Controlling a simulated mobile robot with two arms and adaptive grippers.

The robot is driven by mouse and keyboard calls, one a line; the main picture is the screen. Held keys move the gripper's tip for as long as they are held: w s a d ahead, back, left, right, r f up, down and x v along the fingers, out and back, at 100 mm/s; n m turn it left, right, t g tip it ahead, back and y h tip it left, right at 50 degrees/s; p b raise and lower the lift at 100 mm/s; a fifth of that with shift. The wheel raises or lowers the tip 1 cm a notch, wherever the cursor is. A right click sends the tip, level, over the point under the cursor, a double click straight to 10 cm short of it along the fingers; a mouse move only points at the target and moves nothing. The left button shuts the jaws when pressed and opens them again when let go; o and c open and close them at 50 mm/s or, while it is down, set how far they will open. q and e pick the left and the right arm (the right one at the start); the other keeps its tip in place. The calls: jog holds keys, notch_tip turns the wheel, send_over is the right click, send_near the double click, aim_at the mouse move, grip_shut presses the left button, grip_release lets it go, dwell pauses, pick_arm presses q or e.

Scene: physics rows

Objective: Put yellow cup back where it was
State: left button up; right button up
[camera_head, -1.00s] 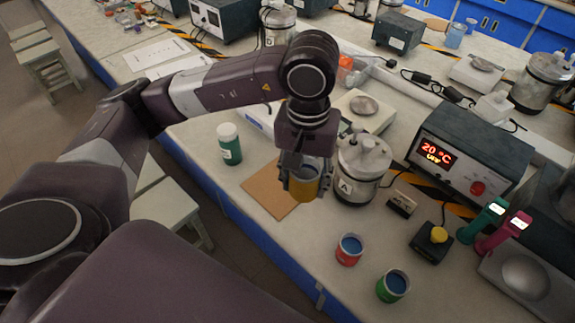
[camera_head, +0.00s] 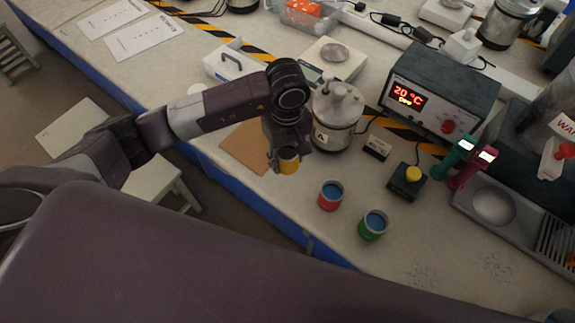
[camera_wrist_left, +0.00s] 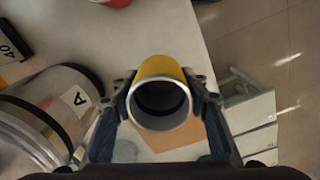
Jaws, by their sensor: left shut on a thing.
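The yellow cup (camera_head: 288,164) is held by my left gripper (camera_head: 285,158), whose fingers are shut on its two sides. In the left wrist view the yellow cup (camera_wrist_left: 163,92) shows between the two fingers, its grey rim and dark inside facing the camera. It is near the brown square mat (camera_head: 240,150); I cannot tell how high above the table it is. A red cup (camera_head: 330,196) and a green cup (camera_head: 372,225), both with blue inside, stand on the table to its right. My right gripper is not in view.
A metal canister (camera_head: 336,118) marked A stands close to the right of my left gripper. A small black box with a yellow knob (camera_head: 408,180) and a heater box (camera_head: 440,92) stand further right. The table front is clear beyond the green cup.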

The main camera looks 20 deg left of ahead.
aim_at(287, 177)
pick_arm(q)
notch_tip(287, 177, down, 6)
jog(key=shift+r+p, duration=0.1)
jog(key=shift+p, duration=0.5)
jog(key=shift+f+b, duration=0.3)
jog(key=shift+b, duration=0.05)
jog(key=o, duration=1.3)
jog(key=shift+r, duration=0.1)
jog(key=shift+c, duration=0.2)
